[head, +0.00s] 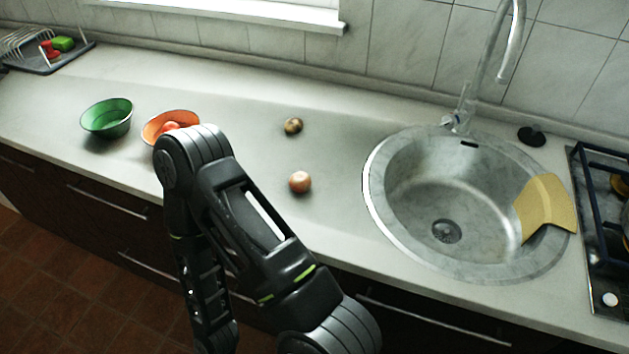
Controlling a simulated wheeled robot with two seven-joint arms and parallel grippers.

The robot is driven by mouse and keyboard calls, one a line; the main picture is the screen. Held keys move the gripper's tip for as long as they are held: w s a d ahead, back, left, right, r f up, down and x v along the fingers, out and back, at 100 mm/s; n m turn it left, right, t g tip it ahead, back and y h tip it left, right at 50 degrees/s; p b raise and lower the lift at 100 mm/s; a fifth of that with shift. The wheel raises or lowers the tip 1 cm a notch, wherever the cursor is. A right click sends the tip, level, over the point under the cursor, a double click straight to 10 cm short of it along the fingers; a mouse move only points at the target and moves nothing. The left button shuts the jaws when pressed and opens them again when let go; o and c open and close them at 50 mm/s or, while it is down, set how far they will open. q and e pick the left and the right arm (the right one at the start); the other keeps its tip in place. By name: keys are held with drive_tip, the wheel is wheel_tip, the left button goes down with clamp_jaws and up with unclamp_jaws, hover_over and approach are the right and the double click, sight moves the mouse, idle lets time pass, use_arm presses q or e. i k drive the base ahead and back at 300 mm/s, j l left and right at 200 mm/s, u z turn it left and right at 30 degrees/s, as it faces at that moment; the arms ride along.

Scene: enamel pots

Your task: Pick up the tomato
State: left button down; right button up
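A round red thing, likely the tomato (170,127), lies inside the orange bowl (185,117) on the left part of the counter. My arm's bent elbow stands in front of the bowl and covers its lower right part. One arm of mine comes up from the bottom edge, bends at the elbow and runs back down on the left. No gripper fingers can be made out on it, and no other arm shows.
A green bowl (107,117) stands left of the orange one. An onion (300,181) and a small brown round item (293,126) lie mid-counter. A sink (450,210) with a yellow cloth (546,204), and a stove (605,220), are at right. A dish rack (45,52) is far left.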

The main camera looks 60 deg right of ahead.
sight(300, 182)
drive_tip(key=z, duration=0.45)
drive_tip(key=k+l+z, duration=0.1)
drive_tip(key=z, duration=0.3)
drive_tip(key=l+z, duration=0.15)
drive_tip(key=z, duration=0.3)
drive_tip(key=k+l+z, duration=0.1)
drive_tip(key=z, duration=0.35)
